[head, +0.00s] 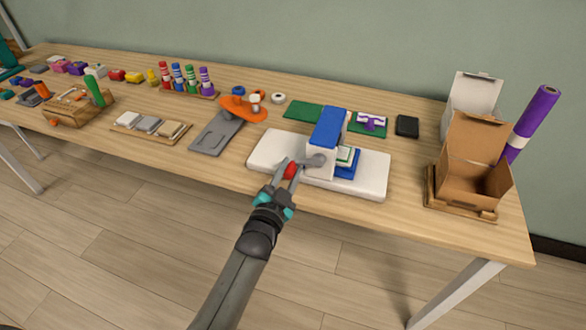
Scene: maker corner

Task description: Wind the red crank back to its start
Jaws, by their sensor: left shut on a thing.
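The red crank (290,170) shows as a red knob at the front of a white machine with a blue top (328,128). A grey hub (318,160) sits on the machine's front face, to the right of the knob. The machine stands on a white base (365,183) near the table's front edge. My left gripper (288,169) is shut on the red knob, which is partly hidden between the fingers. A blue and green block with a white top (346,160) sits on the base, right of the machine's column. My right gripper is not in view.
An open cardboard box (475,165) and a purple roll (532,120) stand at the right end. A grey and orange tool (218,130) lies left of the machine. Behind it are a green mat (303,112) and a black box (407,126). Marker bottles (190,80) stand at the back.

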